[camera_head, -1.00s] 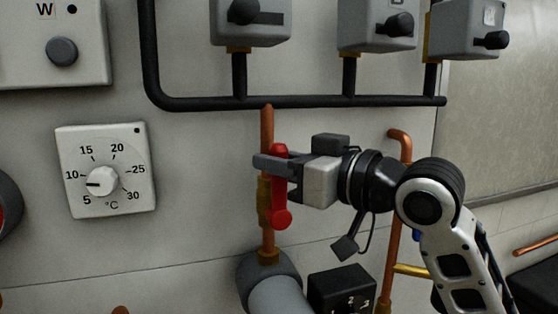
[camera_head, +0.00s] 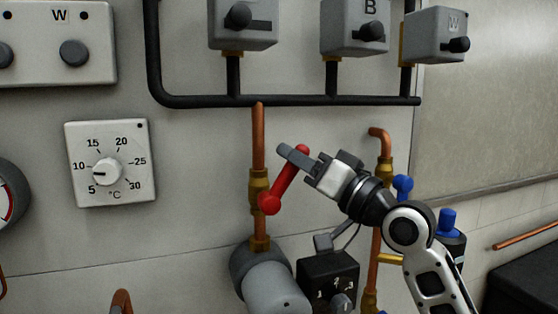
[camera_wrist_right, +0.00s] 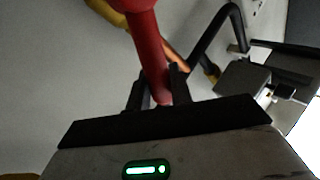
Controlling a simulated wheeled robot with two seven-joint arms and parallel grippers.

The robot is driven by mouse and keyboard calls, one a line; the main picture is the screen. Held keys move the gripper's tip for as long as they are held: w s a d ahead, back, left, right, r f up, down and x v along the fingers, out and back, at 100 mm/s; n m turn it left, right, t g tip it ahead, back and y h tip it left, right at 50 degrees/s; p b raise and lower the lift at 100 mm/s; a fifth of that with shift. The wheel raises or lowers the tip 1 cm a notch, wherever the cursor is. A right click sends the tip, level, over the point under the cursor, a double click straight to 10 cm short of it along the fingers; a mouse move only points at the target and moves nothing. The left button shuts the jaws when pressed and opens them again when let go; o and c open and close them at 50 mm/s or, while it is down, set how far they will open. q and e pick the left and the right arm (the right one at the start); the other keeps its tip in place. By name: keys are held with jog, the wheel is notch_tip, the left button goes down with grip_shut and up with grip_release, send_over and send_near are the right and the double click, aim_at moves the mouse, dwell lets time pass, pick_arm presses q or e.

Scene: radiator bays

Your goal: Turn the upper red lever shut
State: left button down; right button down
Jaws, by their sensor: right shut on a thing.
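The red lever (camera_head: 284,184) sits on a brass valve (camera_head: 258,191) in the vertical copper pipe (camera_head: 259,140). It is tilted, its round hub at lower left and its free end at upper right. My right gripper (camera_head: 297,156) is shut on the lever's upper end, coming in from the right. In the right wrist view the red lever (camera_wrist_right: 148,50) runs down between the two dark fingers (camera_wrist_right: 158,92). The fingers hide the lever's tip. My left gripper is not in view.
A grey pump (camera_head: 270,285) sits below the valve, with a black numbered switch box (camera_head: 325,272) beside it. Another copper pipe with a blue lever (camera_head: 403,185) stands to the right. A thermostat dial (camera_head: 107,170) is at left. A black pipe (camera_head: 300,100) runs above.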

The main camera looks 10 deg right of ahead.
pick_arm(q)
jog(key=shift+p, duration=0.45)
pick_arm(e)
jog(key=d+f+m+t+h, duration=0.3)
jog(key=f+m+t+h, duration=0.4)
jog(key=m, duration=1.1)
jog(key=shift+w+d+t+h, duration=0.3)
jog(key=shift+w+t+h, duration=0.1)
jog(key=shift+h, duration=0.6)
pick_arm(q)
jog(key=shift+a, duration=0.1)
pick_arm(e)
jog(key=shift+f, duration=0.2)
jog(key=c, duration=1.3)
grip_release()
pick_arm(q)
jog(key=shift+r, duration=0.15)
pick_arm(e)
jog(key=shift+r, duration=0.1)
pick_arm(q)
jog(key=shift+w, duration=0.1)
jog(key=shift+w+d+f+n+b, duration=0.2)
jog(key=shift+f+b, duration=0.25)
jog(key=shift+b, duration=0.75)
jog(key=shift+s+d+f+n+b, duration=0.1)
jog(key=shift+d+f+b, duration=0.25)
jog(key=shift+b, duration=0.85)
pick_arm(e)
jog(key=v, duration=1.6)
